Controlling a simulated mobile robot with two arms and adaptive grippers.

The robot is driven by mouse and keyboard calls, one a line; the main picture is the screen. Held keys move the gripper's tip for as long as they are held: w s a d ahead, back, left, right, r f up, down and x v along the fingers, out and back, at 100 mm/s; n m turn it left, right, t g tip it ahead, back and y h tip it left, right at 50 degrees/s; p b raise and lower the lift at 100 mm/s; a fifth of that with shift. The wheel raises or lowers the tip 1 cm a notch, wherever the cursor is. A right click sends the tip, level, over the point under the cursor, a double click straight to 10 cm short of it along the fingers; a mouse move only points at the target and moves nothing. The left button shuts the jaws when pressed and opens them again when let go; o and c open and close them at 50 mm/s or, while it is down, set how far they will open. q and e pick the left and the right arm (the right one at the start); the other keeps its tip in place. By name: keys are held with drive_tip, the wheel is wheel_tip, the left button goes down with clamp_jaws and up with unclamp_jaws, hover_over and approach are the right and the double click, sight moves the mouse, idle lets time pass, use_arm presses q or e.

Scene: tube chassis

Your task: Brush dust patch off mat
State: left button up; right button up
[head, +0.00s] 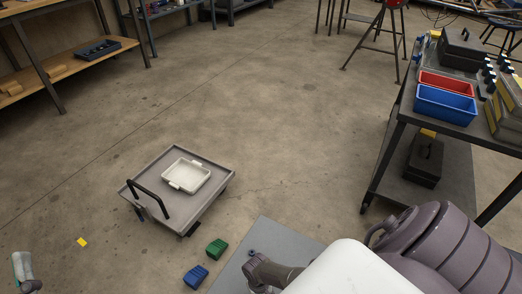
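No dust patch and no brush can be made out in the head view. A flat grey surface (270,233) shows at the bottom centre, largely hidden behind my arm; I cannot tell whether it is the mat. A small dark blue piece lies on it. My arm's white and purple-grey links fill the bottom right, and no gripper fingers show there. A small pale and dark part stands at the bottom left edge; I cannot tell what it is. Neither gripper can be made out.
A low grey cart (204,203) with a black handle carries a white tray (202,180). A green block (216,248), a blue block (195,277) and a yellow piece (82,242) lie on the floor. A bench with a blue bin (445,105) stands right. The middle floor is clear.

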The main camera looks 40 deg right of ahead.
drive_tip(key=shift+r+p, duration=0.8)
drive_tip(key=shift+r, duration=0.05)
drive_tip(key=shift+r+p, duration=0.6)
drive_tip(key=shift+p, duration=0.05)
use_arm(q)
wheel_tip(320, 180, down, 12)
drive_tip(key=a+g+y, duration=0.1)
drive_tip(key=g+y, duration=0.1)
drive_tip(key=g, duration=0.5)
drive_tip(key=shift+w+a+g+y, duration=0.3)
drive_tip(key=shift+w+g+y, duration=0.1)
drive_tip(key=shift+r, duration=0.1)
